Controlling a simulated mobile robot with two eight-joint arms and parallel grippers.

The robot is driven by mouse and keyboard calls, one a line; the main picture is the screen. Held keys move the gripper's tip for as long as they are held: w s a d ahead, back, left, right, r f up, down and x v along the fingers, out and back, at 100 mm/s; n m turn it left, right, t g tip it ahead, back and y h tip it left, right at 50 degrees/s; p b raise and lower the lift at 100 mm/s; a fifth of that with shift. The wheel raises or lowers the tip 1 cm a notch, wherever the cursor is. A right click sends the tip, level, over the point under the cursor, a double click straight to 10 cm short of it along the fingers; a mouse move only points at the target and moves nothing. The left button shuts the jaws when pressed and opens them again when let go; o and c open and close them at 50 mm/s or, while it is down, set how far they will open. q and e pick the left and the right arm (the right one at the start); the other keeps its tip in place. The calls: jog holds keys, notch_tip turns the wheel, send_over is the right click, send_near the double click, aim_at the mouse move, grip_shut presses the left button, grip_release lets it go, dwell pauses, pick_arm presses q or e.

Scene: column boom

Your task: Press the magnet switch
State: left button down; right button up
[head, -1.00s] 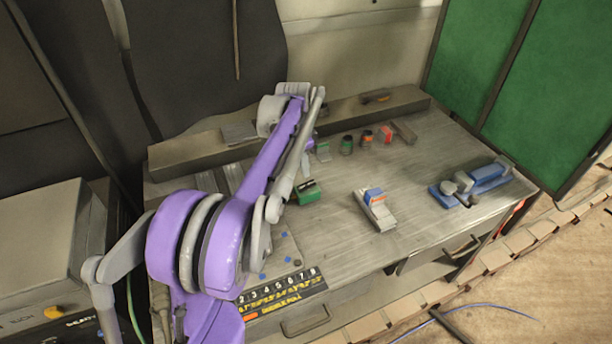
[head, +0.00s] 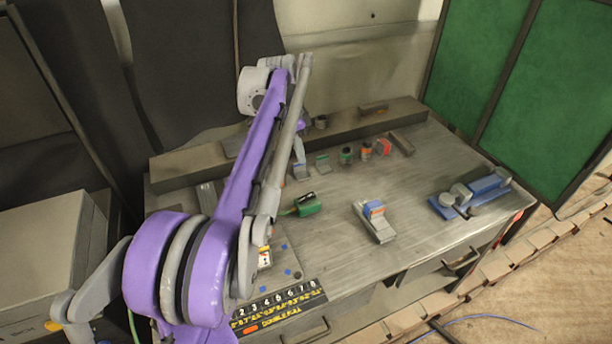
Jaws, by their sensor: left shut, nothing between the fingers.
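A small green box (head: 308,204) with a dark top and a thin lead lies on the bench, right of my left forearm. No label is readable, so I cannot tell whether it is the magnet switch. A small white, yellow and red piece (head: 265,256) stands partly behind my forearm. My left arm, purple and grey, reaches up over the bench's left part. My left gripper (head: 299,153) is shut and empty, pointing down beyond the forearm; it is small and partly hidden. It is behind the green box, apart from it. My right gripper is out of view.
The grey bench (head: 410,180) holds a blue vise (head: 470,193), a grey block with a blue and orange top (head: 374,220) and several small parts along the back ledge (head: 345,127). A numbered black strip (head: 280,305) lies at the front. The bench's right middle is clear.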

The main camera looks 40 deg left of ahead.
aim_at(308, 197)
pick_arm(q)
jog(key=f, duration=0.4)
jog(key=w+f, duration=0.1)
jog(key=f, duration=0.4)
jog(key=w+d+f, duration=0.1)
jog(key=f, duration=0.4)
jog(key=shift+w+d+b, duration=0.1)
jog(key=shift+w+b, duration=0.15)
jog(key=shift+b, duration=0.05)
jog(key=shift+f, duration=0.1)
jog(key=shift+w+d+f+g, duration=0.15)
jog(key=shift+f+g, duration=0.1)
jog(key=shift+g, duration=0.25)
jog(key=shift+s+a, duration=0.25)
jog(key=shift+s, duration=0.25)
jog(key=shift+s+a+r, duration=0.1)
jog(key=shift+s+a, duration=0.1)
jog(key=shift+s, duration=0.15)
